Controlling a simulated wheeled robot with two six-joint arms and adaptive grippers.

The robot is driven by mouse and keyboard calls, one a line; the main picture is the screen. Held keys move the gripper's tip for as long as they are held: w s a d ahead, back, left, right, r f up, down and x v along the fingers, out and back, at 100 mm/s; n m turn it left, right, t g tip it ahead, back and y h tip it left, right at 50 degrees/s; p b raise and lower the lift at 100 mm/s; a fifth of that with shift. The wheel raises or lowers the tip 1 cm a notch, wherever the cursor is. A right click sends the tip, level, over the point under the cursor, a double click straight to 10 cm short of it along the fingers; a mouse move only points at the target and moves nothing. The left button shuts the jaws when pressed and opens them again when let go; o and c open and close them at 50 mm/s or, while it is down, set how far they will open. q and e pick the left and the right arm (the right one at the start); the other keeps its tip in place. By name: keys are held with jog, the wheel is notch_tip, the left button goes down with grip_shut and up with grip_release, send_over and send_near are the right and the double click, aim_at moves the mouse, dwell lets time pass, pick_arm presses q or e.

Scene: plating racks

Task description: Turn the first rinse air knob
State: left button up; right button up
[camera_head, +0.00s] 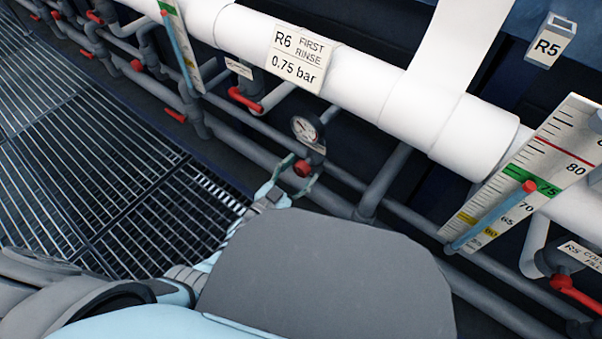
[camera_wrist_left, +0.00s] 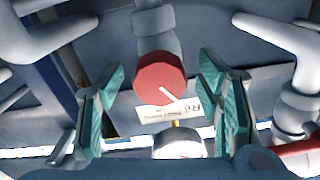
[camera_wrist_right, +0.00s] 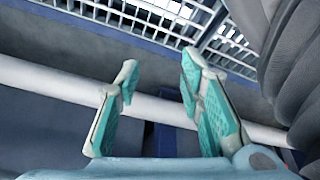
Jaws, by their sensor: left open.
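The first rinse air knob (camera_head: 302,168) is a round red knob under a pressure gauge (camera_head: 306,130), below the sign "R6 FIRST RINSE 0.75 bar" (camera_head: 297,58). In the left wrist view the knob (camera_wrist_left: 160,80) shows a white pointer line slanting to the lower right. My left gripper (camera_head: 298,174) is open, with its teal fingers on either side of the knob; contact cannot be told. In the left wrist view the left gripper (camera_wrist_left: 160,90) shows gaps beside the knob. My right gripper (camera_wrist_right: 158,74) is open and empty; it shows only in the right wrist view.
A red lever valve (camera_head: 245,99) sits left of the gauge. Thick white pipe (camera_head: 360,88) and thinner grey pipes run across. A level scale (camera_head: 520,185) and another red lever valve (camera_head: 575,292) stand at right. Floor grating (camera_head: 90,160) lies at left.

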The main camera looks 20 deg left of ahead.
pick_arm(q)
jog(key=shift+w+d, duration=0.25)
jog(key=shift+w, duration=0.3)
pick_arm(e)
jog(key=shift+w+r, duration=0.15)
jog(key=shift+r, duration=0.35)
pick_arm(q)
jog(key=shift+c, duration=0.5)
jog(key=c, duration=1.1)
jog(key=shift+o, duration=0.2)
jog(key=shift+m, duration=0.5)
jog(key=shift+m+b, duration=0.3)
jog(key=shift+m, duration=0.6)
jog(key=o, duration=1.2)
jog(key=shift+c, duration=0.2)
pick_arm(e)
jog(key=shift+w+a+r, duration=0.15)
jog(key=shift+r, duration=0.35)
pick_arm(q)
jog(key=v, duration=1.2)
